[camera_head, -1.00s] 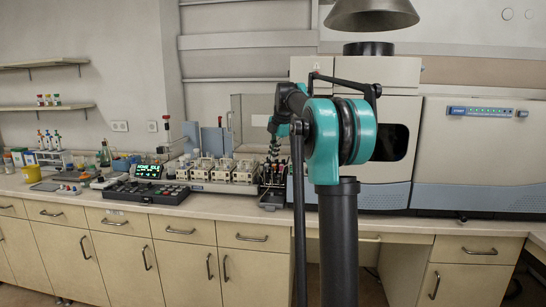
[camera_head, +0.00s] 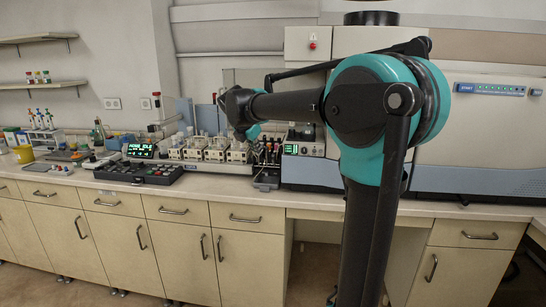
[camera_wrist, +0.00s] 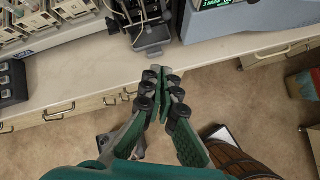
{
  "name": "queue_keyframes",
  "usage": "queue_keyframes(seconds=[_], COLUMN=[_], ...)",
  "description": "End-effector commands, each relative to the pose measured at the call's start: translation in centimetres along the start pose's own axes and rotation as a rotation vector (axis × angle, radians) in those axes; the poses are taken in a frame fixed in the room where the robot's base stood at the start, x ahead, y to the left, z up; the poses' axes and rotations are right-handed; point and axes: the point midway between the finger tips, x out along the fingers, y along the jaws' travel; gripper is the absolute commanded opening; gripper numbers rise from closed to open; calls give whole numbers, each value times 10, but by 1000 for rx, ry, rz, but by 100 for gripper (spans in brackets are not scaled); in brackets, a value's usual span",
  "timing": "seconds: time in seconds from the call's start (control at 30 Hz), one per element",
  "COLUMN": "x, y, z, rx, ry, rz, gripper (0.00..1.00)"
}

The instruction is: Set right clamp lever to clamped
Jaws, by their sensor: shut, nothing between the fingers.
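A row of pale pump-like modules (camera_head: 205,150) stands on the bench in the head view. Its near end shows at the top left of the wrist view (camera_wrist: 38,18). To its right is a dark stand (camera_head: 267,172), also at the top of the wrist view (camera_wrist: 148,35). I cannot pick out the right clamp lever or its setting; it is too small or hidden. My gripper (camera_wrist: 161,78) is shut and empty in the wrist view. It appears in front of the bench edge, below the dark stand in the picture, and apart from it. In the head view its fingers cannot be made out.
A box with a lit green display (camera_head: 303,145) stands right of the dark stand. A black keypad panel (camera_head: 138,172) lies in front of the modules. The bench front edge (camera_wrist: 90,82) is clear. Floor shows below it, with a brown round object (camera_wrist: 232,158).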

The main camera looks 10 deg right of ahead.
Motion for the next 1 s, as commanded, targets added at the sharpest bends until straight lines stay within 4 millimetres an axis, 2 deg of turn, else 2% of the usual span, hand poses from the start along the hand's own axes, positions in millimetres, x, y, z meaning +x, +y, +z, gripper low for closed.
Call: queue_keyframes(seconds=[0.33,0.47,0.57,1.0], x=[0,8,20,104], y=[0,0,1,1], z=[-1,0,0,0], rx=[-2,-1,-1,-1], ry=[-3,-3,-2,-3], rz=[1,1,1,1], gripper=[0,0,0,0])
